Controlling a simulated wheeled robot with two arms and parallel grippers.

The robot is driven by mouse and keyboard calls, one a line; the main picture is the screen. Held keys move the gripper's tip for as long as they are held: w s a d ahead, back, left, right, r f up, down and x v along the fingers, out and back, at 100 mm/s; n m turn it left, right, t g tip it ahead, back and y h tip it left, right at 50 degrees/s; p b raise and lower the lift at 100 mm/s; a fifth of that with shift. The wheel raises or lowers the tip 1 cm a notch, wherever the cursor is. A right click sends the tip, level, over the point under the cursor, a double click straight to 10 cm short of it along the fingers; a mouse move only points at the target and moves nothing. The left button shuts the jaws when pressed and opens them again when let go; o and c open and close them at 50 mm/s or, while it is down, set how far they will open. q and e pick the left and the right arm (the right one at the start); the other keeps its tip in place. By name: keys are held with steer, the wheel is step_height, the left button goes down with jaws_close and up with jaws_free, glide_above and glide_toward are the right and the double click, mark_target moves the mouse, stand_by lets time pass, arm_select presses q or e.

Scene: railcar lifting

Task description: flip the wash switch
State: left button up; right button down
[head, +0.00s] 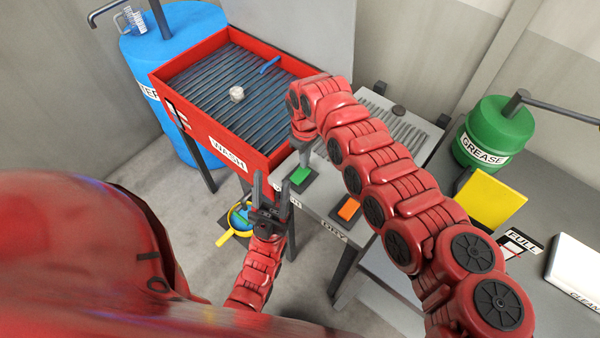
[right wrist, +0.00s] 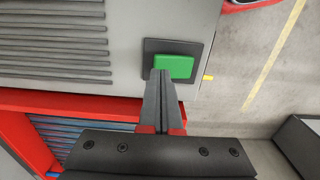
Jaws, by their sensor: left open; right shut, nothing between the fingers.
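The wash switch is a green rocker (head: 300,175) on a dark plate, on the grey panel beside the red wash basin (head: 220,142). Its label is partly hidden by my left gripper. My right gripper (head: 304,164) is shut and empty, pointing down at the switch. In the right wrist view the closed fingertips (right wrist: 160,74) overlap the near edge of the green rocker (right wrist: 175,66); I cannot tell whether they touch it. My left gripper (head: 271,180) is open and empty, with its fingers up, in front of the panel's left edge.
An orange switch (head: 348,208) labelled DRY sits to the right on the panel. The basin holds a small metal part (head: 237,93) and a blue item (head: 270,65). A green grease tank (head: 492,132) stands right.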

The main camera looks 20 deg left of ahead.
steer(key=shift+f+b, duration=0.9)
steer(key=shift+f, duration=0.15)
stand_by(0.4)
steer(key=shift+r, duration=0.1)
steer(key=shift+r+p, duration=1.1)
steer(key=shift+r, duration=0.9)
steer(key=shift+r+p, duration=0.4)
steer(key=shift+r, duration=1.05)
